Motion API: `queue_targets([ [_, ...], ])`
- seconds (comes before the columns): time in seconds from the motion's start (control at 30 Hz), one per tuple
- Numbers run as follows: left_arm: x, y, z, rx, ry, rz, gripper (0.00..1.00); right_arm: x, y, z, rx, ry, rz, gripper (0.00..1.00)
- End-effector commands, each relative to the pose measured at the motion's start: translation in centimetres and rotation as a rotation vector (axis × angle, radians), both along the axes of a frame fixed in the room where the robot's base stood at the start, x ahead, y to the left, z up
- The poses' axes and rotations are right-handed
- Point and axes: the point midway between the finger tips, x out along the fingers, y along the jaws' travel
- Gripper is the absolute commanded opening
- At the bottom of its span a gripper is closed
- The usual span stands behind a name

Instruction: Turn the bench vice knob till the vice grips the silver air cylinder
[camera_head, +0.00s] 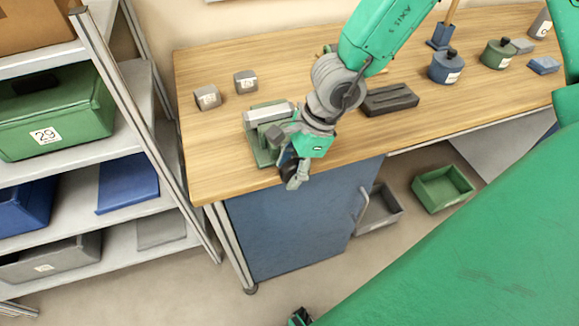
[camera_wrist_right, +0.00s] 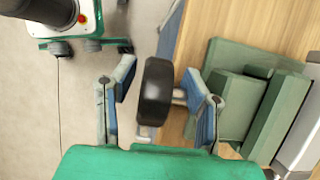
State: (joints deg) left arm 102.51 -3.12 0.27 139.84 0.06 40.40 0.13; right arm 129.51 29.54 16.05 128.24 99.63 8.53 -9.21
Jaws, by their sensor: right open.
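The green bench vice (camera_head: 262,151) stands at the front edge of the wooden bench, left of the middle. The silver air cylinder (camera_head: 270,112) lies across its top; its edge also shows at the right of the wrist view (camera_wrist_right: 302,125). The black vice knob (camera_wrist_right: 155,91) sticks out on a short metal shaft past the bench edge. My right gripper (camera_wrist_right: 160,100) is open, with one finger on each side of the knob and a visible gap on both sides. In the head view, my right gripper (camera_head: 292,174) hides most of the knob.
Two small grey blocks (camera_head: 208,97) lie left of the vice. A dark grooved block (camera_head: 389,99) lies to the right, with lidded pots (camera_head: 447,68) beyond it. A blue cabinet (camera_head: 300,220) is below the bench. A shelf rack (camera_head: 115,95) stands at the left.

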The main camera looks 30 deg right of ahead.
Motion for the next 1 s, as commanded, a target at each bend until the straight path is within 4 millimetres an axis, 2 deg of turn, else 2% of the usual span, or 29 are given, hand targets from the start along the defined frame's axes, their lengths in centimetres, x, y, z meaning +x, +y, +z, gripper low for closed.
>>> queue_targets([
  [0.27,-0.2,0.0,0.1,0.000,-0.002,0.000,0.41,0.0,-0.5,1.4,0.004,-0.002,-0.006,0.41],
  [0.37,-0.2,0.0,0.1,0.000,-0.002,0.000,0.41,-0.1,-1.0,2.6,0.006,-0.002,-0.006,0.41],
  [0.7,-0.2,0.0,0.1,0.000,-0.002,0.000,0.41,-0.5,-3.6,8.9,0.005,-0.002,-0.004,0.41],
  [0.83,-0.2,0.1,0.0,-0.001,-0.002,0.000,0.41,-0.5,-4.1,10.2,0.001,0.001,-0.002,0.41],
  [1.0,-0.2,0.1,0.0,-0.001,-0.002,0.000,0.41,-0.7,-4.3,10.9,0.001,0.003,0.000,0.41],
])
